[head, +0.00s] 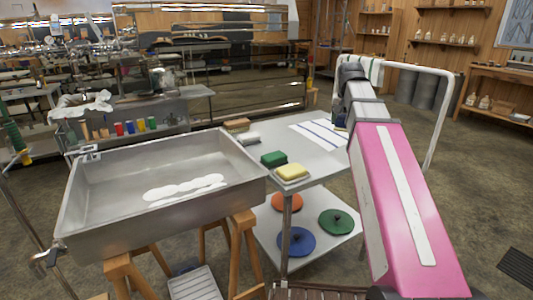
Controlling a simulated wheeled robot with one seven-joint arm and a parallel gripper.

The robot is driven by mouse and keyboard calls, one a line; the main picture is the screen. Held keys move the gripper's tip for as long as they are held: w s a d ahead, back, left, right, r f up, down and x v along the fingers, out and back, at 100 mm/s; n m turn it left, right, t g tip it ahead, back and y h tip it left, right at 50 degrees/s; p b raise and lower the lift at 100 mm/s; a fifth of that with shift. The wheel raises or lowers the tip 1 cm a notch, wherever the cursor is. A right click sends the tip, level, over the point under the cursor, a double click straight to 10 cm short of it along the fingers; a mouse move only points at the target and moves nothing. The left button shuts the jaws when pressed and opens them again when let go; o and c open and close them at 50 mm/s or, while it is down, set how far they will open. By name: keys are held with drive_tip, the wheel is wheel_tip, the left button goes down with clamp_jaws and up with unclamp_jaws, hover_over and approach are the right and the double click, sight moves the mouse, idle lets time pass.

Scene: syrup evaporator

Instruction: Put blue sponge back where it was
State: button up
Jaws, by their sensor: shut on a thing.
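No blue sponge can be made out. A small dark patch shows at the left edge of my pink arm, above the cart top, too small to identify. My gripper is not visible; my arm hides the area behind it. On the grey cart (322,172) a yellow sponge (292,171) lies on a light dish at the front corner. A green sponge (273,158) lies just behind it, then a whitish block (249,138) and a brown block (236,124) farther back. A white cloth with blue stripes (322,133) lies flat on the cart.
A large metal pan (95,212) with white patches inside stands on wooden legs at the left. The cart's lower shelf holds orange (287,201), blue (296,241) and green (336,221) discs. A white rail (440,120) rises at the cart's right. Floor is open beyond it.

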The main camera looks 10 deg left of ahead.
drive_tip(key=s+a+f+n, duration=0.1)
drive_tip(key=s+a+n, duration=0.15)
drive_tip(key=a, duration=0.95)
drive_tip(key=s+a+f+n+y, duration=0.1)
drive_tip(key=a+n, duration=0.3)
drive_tip(key=a, duration=0.8)
drive_tip(key=s+a+f+n, duration=0.15)
drive_tip(key=a+n, duration=0.25)
drive_tip(key=a, duration=0.8)
hover_over(264, 152)
drive_tip(key=f, duration=0.7)
drive_tip(key=shift+s+d, duration=0.2)
drive_tip(key=shift+s, duration=0.05)
drive_tip(key=shift+f, duration=1.95)
drive_tip(key=shift+f, duration=0.15)
drive_tip(key=o, duration=0.9)
drive_tip(key=r, duration=0.4)
drive_tip(key=s+r, duration=0.1)
drive_tip(key=r, duration=0.3)
drive_tip(key=d+r, duration=0.1)
drive_tip(key=r, duration=0.3)
drive_tip(key=shift+s+r, duration=0.1)
drive_tip(key=shift+s, duration=0.15)
